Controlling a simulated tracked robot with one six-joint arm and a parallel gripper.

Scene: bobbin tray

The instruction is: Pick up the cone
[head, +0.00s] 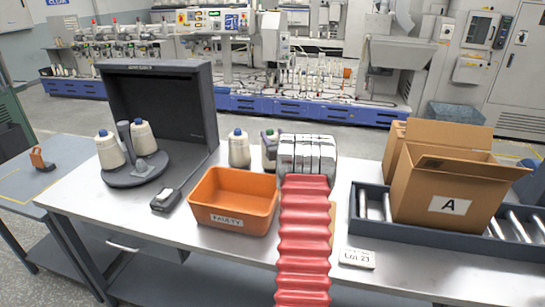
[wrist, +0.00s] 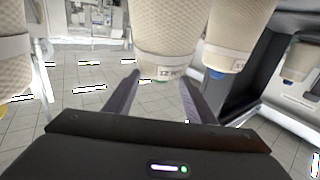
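Two cream yarn cones with blue tips (head: 110,150) (head: 143,138) stand on the dark round stand at the left in the head view. Another cone (head: 239,149) stands upright behind the orange bin, and one more (head: 267,158) is partly hidden by my arm. My gripper (wrist: 160,80) is at the back of the table, mostly hidden by my arm in the head view. In the wrist view, which looks upside down, its fingers are apart and a labelled cone (wrist: 165,48) shows at their tips; contact is unclear. Another cone (wrist: 237,35) shows right of it.
An orange bin marked FAULTY (head: 204,199) stands left of my arm. A dark lightbox (head: 204,100) is behind the stand. Right are a roller tray (head: 400,228), an open carton marked A (head: 420,195) and a LOT 23 plate (head: 357,259).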

